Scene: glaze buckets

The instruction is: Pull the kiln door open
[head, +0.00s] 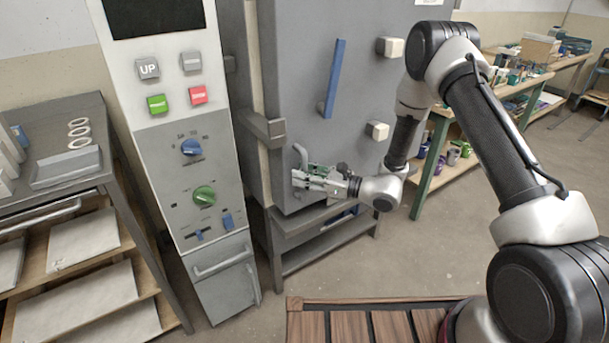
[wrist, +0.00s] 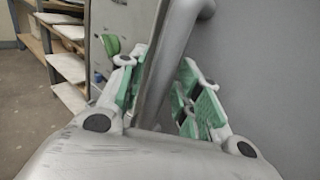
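The kiln door (head: 312,75) is a large grey panel in the head view, with a grey bar handle (head: 301,153) low near its left edge. A pale strip runs along that edge; I cannot tell whether the door is slightly ajar. My gripper (head: 310,176) is at the handle. In the wrist view, the handle (wrist: 165,75) passes between the green-padded fingers of my gripper (wrist: 163,85). The fingers partly hide the bar's lower end.
A control panel (head: 172,135) with buttons and knobs stands left of the kiln. A rack (head: 75,205) with pale slabs is at far left. A blue bar (head: 334,75) and white blocks (head: 391,47) are on the door.

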